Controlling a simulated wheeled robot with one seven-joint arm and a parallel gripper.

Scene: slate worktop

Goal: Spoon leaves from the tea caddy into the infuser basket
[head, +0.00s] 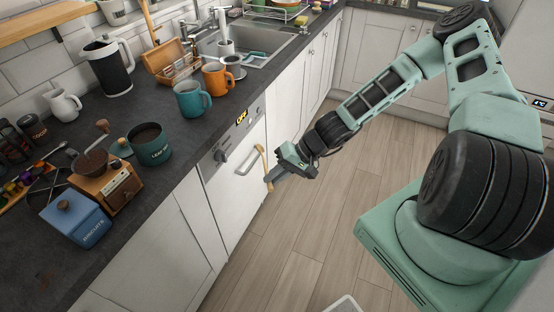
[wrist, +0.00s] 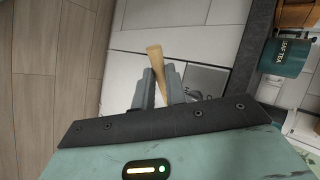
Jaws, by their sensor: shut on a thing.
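The tea caddy (head: 150,153) is a teal canister marked "LEAF TEA", open, with dark leaves inside. It stands upright on the worktop, and part of it shows at the right edge of the wrist view (wrist: 285,58). My gripper (head: 270,179) is out over the floor in front of the white cabinets, right of the caddy and apart from it. It is shut on a wooden spoon (head: 262,160), whose pale shaft stands up between the fingers in the wrist view (wrist: 156,62). The spoon's bowl is not clear. I cannot make out the infuser basket for certain.
A teal mug (head: 190,102) and an orange mug (head: 216,80) stand behind the caddy. A wooden grinder (head: 112,188) and a blue tin (head: 76,220) are close on its left. The worktop's front edge lies between my gripper and the caddy.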

